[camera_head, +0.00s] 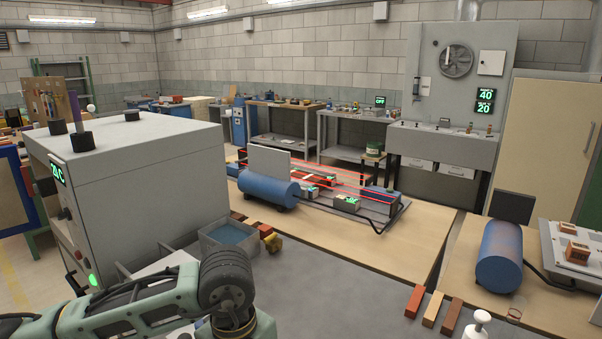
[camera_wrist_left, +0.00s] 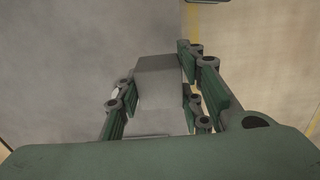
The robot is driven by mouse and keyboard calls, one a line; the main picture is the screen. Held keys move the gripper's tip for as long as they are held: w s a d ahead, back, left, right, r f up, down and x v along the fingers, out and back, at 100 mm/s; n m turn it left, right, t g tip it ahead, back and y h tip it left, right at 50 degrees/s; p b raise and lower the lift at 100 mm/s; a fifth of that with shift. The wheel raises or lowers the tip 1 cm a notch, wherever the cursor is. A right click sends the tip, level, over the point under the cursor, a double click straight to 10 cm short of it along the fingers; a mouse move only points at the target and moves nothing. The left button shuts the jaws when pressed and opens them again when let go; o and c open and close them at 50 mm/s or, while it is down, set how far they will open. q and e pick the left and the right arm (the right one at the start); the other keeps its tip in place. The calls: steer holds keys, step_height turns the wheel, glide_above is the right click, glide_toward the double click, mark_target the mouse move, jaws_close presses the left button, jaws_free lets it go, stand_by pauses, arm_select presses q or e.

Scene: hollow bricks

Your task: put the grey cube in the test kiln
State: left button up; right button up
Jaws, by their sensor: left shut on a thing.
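The grey cube (camera_wrist_left: 160,82) sits between the green, dark-jointed fingers of my left gripper (camera_wrist_left: 162,92) in the left wrist view. The gripper is shut on it. In the head view my left arm comes in from the lower left, and neither the cube nor the gripper's fingers can be made out there. A large grey box with a green temperature display, which looks like the test kiln (camera_head: 135,165), stands at the left. My right gripper is not in view.
A grey tub with blue contents (camera_head: 229,238) stands beside the kiln, with small bricks near it. A blue cylinder (camera_head: 268,190) lies on the wooden table. Three bars (camera_head: 432,309) lie at the lower right. Clear tabletop (camera_head: 350,250) lies between.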

arm_select(q)
steer(key=s+a+m, duration=0.6)
steer(key=a+m, duration=0.4)
steer(key=shift+s+f+m, duration=0.15)
steer(key=shift+s+m, duration=0.15)
